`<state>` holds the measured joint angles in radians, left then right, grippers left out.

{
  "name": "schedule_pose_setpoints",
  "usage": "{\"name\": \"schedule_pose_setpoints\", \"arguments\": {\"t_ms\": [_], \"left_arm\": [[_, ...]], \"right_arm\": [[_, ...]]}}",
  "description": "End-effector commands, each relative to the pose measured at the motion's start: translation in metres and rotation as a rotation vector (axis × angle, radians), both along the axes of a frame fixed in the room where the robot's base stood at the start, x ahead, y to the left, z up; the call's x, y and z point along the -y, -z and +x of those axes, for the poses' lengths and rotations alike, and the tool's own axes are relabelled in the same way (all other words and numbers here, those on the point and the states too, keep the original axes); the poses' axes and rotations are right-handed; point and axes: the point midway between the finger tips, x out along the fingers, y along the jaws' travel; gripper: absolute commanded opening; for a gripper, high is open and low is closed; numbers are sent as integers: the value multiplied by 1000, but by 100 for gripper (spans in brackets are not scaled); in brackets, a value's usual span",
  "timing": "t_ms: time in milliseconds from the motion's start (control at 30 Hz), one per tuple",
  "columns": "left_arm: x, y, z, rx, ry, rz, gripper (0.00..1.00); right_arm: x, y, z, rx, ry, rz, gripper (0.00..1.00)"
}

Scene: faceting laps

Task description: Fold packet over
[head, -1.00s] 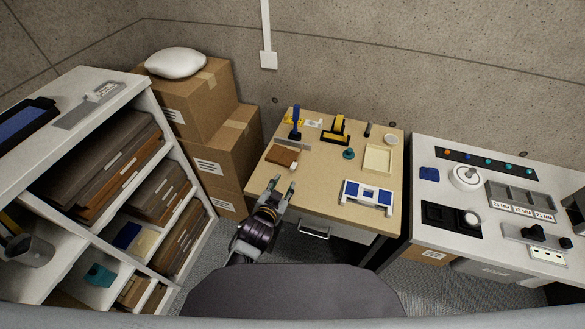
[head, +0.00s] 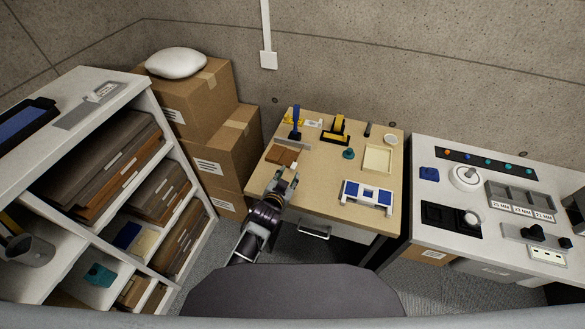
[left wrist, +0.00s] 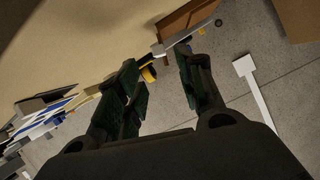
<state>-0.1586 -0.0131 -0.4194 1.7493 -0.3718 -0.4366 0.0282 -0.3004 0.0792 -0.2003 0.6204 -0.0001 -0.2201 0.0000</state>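A brown packet (head: 281,155) lies on the left part of the tan desk (head: 330,205). A small white piece shows at its near right corner. My left gripper (head: 287,177) is just in front of the packet, over the desk's left side. In the left wrist view its two dark green fingers (left wrist: 160,88) stand apart with nothing clearly held between them. A brown flat piece (left wrist: 187,18), probably the packet, shows beyond the fingertips there. I cannot tell whether the fingers touch it. My right gripper is not in view.
A blue upright tool (head: 295,124), a yellow and black holder (head: 336,130), a teal knob (head: 348,153), a cream tray (head: 377,158) and a blue-white rack (head: 367,197) stand on the desk. Cardboard boxes (head: 226,155) and a shelf (head: 141,84) are left.

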Motion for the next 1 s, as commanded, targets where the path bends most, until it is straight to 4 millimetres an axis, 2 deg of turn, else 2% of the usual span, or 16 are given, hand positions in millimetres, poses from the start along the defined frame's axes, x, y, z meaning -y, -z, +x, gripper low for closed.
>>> {"name": "schedule_pose_setpoints", "arguments": {"t_ms": [600,1000], "left_arm": [[14,19,48,1,0,0,38],[19,27,65,0,1,0,38]], "right_arm": [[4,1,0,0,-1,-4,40],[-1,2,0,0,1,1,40]]}}
